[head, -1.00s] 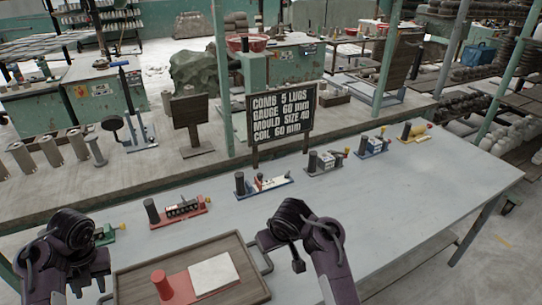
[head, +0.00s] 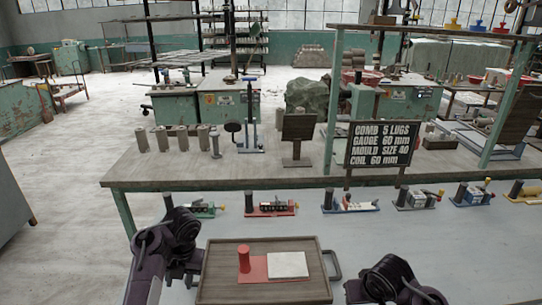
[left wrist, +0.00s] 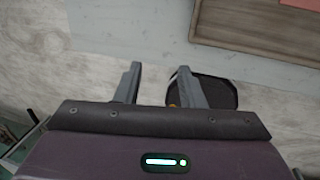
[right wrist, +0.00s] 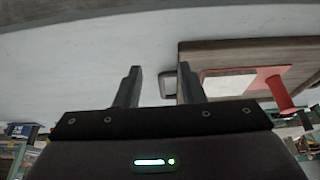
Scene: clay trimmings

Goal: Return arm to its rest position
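My left gripper (head: 187,272) is at the left side of the wooden tray in the head view. In the left wrist view its two fingers (left wrist: 157,70) stand apart with nothing between them. My right gripper (head: 362,290) is low at the right of the tray, near the bottom edge of the head view. In the right wrist view its fingers (right wrist: 160,70) are also apart and empty. The tray (head: 215,290) carries a red base with an upright red cylinder (head: 244,259) and a pale square slab (head: 288,264).
Several small tools, among them a red-based one (head: 270,208) and a blue-based one (head: 348,206), line the table's back. A lettered board (head: 381,144) stands behind them. A tray handle (head: 333,265) sticks out toward my right gripper. Bare tabletop (head: 440,250) lies to the right.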

